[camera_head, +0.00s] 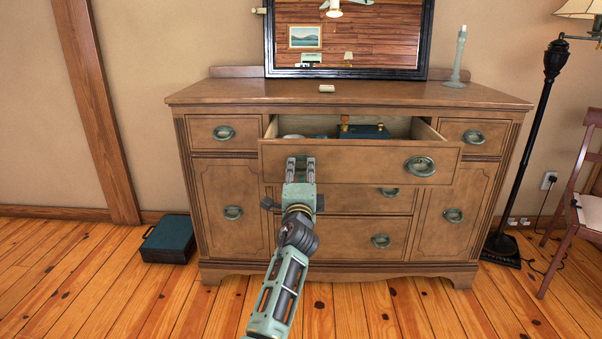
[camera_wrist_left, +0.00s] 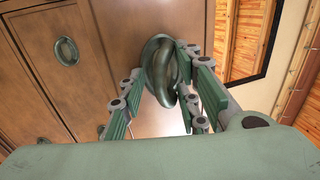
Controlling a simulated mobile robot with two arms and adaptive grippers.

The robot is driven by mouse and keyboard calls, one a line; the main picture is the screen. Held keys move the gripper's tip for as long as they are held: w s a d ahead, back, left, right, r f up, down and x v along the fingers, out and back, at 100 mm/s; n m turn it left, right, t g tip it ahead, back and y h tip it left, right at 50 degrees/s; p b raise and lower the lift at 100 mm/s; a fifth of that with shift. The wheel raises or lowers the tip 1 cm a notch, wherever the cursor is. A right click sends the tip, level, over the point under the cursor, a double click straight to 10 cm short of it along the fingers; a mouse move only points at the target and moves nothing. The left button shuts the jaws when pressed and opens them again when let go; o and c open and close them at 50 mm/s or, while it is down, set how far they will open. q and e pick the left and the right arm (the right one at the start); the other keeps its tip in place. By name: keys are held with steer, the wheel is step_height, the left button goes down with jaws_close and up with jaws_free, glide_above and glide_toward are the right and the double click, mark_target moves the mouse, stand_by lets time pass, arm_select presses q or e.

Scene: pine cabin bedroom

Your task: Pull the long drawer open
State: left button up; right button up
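The long drawer (camera_head: 350,159) of the wooden dresser is pulled out, and its inside shows from above. Its right oval handle (camera_head: 420,166) is free. My left gripper (camera_head: 301,163) is at the drawer's left end and hides the left handle in the head view. My right gripper is not in view.
The drawer holds a dark teal box (camera_head: 368,132) and other small items. On the dresser top (camera_head: 230,93) stand a mirror (camera_head: 345,72), a candlestick (camera_head: 458,58) and a small pale block (camera_head: 326,88). A teal case (camera_head: 168,240) lies on the floor; a lamp (camera_head: 540,110) and chair (camera_head: 585,190) stand right.

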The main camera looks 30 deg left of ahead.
arm_select(q)
steer(key=shift+r, duration=0.1)
steer(key=v, duration=1.2)
steer(key=shift+a, duration=0.1)
